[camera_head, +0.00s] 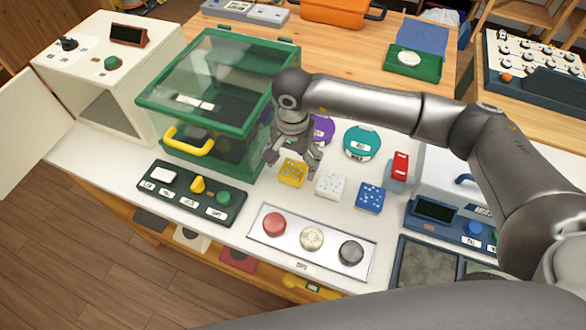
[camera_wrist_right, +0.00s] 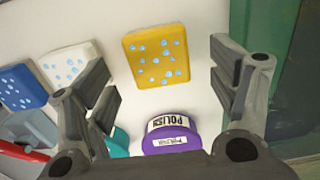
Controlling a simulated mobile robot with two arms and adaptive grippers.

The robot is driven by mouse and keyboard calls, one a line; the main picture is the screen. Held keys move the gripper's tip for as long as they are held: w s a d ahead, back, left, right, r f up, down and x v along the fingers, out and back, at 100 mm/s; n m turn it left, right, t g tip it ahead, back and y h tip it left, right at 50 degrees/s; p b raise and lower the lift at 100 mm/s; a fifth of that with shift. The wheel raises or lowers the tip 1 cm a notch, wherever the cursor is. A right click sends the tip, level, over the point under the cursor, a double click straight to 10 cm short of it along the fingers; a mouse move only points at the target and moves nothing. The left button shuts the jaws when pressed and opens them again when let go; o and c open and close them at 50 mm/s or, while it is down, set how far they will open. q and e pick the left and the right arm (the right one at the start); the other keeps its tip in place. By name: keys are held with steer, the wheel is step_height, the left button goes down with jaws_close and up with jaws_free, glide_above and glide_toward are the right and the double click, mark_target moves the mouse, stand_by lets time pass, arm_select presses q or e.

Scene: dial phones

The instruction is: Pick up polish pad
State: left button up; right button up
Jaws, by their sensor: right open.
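The polish pad (camera_head: 323,130) is a round purple piece on the white worktop, partly hidden behind my right gripper in the head view. In the right wrist view the purple pad (camera_wrist_right: 171,136), labelled POLISH, shows at the lower middle, close to the gripper base. My right gripper (camera_head: 292,163) is open and points down just in front of the pad, with nothing held. In the right wrist view its fingers (camera_wrist_right: 163,60) frame a yellow dotted block (camera_wrist_right: 157,57). My left gripper is not in view.
A teal round pad (camera_head: 361,142) sits right of the purple one. White (camera_head: 330,184) and blue (camera_head: 370,197) dotted blocks lie near the yellow one. A green-framed glass box (camera_head: 222,90) stands close on the left. A panel with three round knobs (camera_head: 265,248) lies in front.

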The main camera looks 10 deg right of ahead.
mark_target(293, 169)
step_height(293, 169, down, 3)
steer(key=shift+d+r+p, duration=0.1)
steer(key=shift+r+p, duration=0.1)
steer(key=shift+p, duration=0.2)
steer(key=shift+f, duration=0.5)
steer(key=c, duration=1.1)
steer(key=shift+r, duration=0.1)
step_height(293, 169, up, 10)
steer(key=b, duration=0.2)
steer(key=shift+b, duration=0.3)
steer(key=s+d+r+n, duration=0.1)
steer(key=s+d+n, duration=0.1)
steer(key=s+d, duration=0.1)
steer(key=s+d+r+n, duration=0.1)
steer(key=s+d+n, duration=0.1)
steer(key=s+d, duration=0.1)
steer(key=s+d+r+n, duration=0.1)
steer(key=s+d+n, duration=0.1)
steer(key=s, duration=0.3)
steer(key=shift+s+d+r+n, duration=0.15)
steer(key=shift+d+n, duration=0.25)
steer(key=shift+d, duration=0.25)
